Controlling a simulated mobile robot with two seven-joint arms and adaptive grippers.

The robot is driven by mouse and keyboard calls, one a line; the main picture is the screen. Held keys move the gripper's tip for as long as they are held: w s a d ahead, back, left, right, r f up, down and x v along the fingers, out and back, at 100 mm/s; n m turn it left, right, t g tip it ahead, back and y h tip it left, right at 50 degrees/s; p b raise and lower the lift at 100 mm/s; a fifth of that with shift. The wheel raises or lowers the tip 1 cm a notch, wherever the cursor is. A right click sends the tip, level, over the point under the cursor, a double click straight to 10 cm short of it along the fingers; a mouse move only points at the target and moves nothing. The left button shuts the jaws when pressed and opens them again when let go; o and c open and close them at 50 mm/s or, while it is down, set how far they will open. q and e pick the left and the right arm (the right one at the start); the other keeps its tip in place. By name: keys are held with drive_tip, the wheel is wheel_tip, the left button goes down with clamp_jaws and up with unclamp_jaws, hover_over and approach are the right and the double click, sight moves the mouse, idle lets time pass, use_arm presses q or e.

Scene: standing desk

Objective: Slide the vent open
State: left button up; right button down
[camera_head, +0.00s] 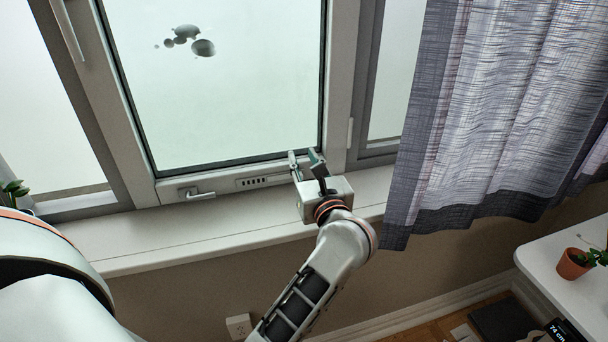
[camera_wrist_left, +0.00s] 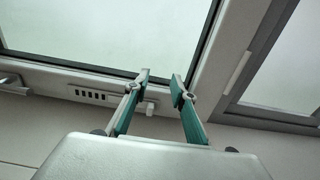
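The vent (camera_head: 252,182) is a narrow slotted strip in the lower frame of the middle window. Its dark slots also show in the left wrist view (camera_wrist_left: 90,96). A small pale slider knob (camera_wrist_left: 151,108) sits at the right end of the strip. In the head view the gripper hides this end. My left gripper (camera_head: 304,156) is open in front of the window's lower right corner. In the wrist view its teal-padded fingers (camera_wrist_left: 160,81) stand apart, with the knob showing between them, nearer the left finger. I cannot tell whether they touch it. My right gripper is not in view.
A window handle (camera_head: 200,195) is left of the vent. The sill (camera_head: 170,238) runs below and is clear. A grey curtain (camera_head: 500,110) hangs to the right. A white desk (camera_head: 565,275) with a potted plant (camera_head: 574,264) stands at the lower right.

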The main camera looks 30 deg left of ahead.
use_arm(q)
drive_tip(key=shift+r, duration=2.25)
